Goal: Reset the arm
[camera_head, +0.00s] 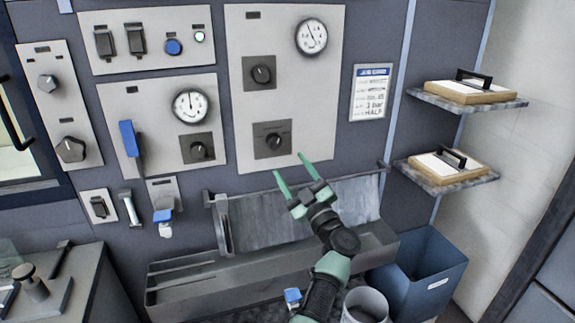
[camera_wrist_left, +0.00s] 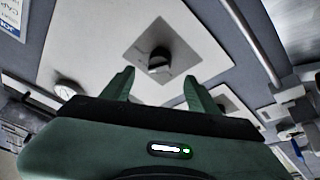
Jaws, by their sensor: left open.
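My left gripper (camera_head: 289,163) has slim green fingers. It is open and empty, in front of the control wall, just below a lower black knob (camera_head: 273,140) on the tall light panel (camera_head: 305,85). The open fingers also show in the left wrist view (camera_wrist_left: 158,75), pointing towards a dark square plate with a round knob (camera_wrist_left: 159,62). The fingers appear apart from the knob, though the exact gap is hard to tell. My right gripper is in neither view.
A metal chute with a trough (camera_head: 190,290) lies below the gripper. A blue bin (camera_head: 425,275) and a grey cylinder (camera_head: 365,305) stand at lower right. Two shelves (camera_head: 465,101) with handled boards jut out at right. A blue lever (camera_head: 129,140) sticks out at left.

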